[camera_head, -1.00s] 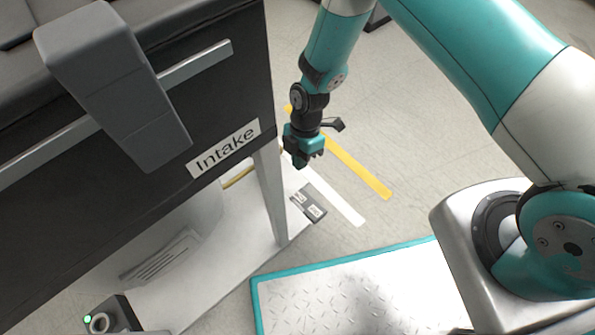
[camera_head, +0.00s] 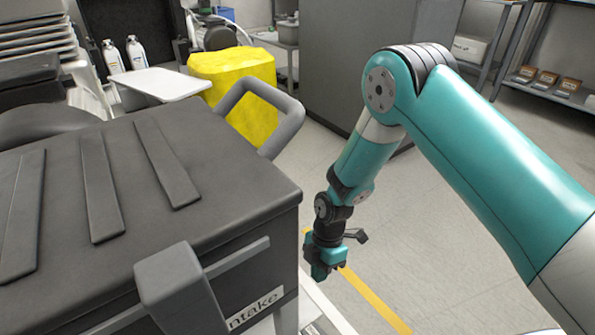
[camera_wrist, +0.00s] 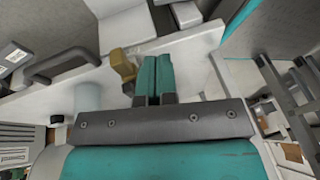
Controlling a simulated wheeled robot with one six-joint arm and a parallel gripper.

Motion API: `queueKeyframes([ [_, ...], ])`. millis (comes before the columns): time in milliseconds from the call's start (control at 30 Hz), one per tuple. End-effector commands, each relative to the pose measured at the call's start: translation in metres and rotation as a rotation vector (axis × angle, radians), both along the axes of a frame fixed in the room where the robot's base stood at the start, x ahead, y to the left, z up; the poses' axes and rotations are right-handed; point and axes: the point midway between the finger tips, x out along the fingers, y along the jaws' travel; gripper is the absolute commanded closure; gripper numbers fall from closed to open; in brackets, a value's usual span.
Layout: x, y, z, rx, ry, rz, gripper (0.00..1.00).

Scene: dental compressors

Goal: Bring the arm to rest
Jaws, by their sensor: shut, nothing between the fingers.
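My arm comes in from the right in the head view and bends down at the elbow. My gripper (camera_head: 322,270) hangs at its lower end, right of the dark compressor housing (camera_head: 245,215) and apart from it in the picture. In the wrist view my gripper's two teal fingers (camera_wrist: 153,75) are together, with nothing between them. The housing carries a partly cut-off label that ends in "ntake" (camera_head: 256,309).
A grey loop handle (camera_head: 290,120) rises from the housing's back corner. A yellow covered object (camera_head: 235,90) and a white tray (camera_head: 160,83) stand behind. A grey cabinet (camera_head: 350,60) and a shelf (camera_head: 550,85) are farther back. Floor right of the gripper is clear.

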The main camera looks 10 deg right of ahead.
Motion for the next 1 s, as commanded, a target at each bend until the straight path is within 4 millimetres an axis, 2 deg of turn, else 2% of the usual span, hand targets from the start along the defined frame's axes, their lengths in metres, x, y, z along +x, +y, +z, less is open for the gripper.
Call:
queueKeyframes([
  [67,0.001,0.000,0.003,-0.001,-0.001,-0.005,1.00],
  [167,0.004,0.002,0.025,-0.003,-0.006,-0.050,1.00],
  [267,0.008,0.004,0.073,-0.012,-0.012,-0.156,1.00],
  [400,0.001,0.003,0.164,-0.027,-0.010,-0.383,1.00],
  [467,-0.008,0.001,0.201,-0.032,-0.004,-0.484,1.00],
  [500,-0.015,-0.001,0.225,-0.035,0.001,-0.551,1.00],
  [600,-0.038,-0.008,0.279,-0.042,0.016,-0.716,1.00],
  [700,-0.067,-0.016,0.326,-0.045,0.035,-0.877,1.00],
  [800,-0.096,-0.023,0.359,-0.047,0.056,-1.019,1.00],
  [1000,-0.143,-0.036,0.398,-0.046,0.094,-1.234,1.00],
])
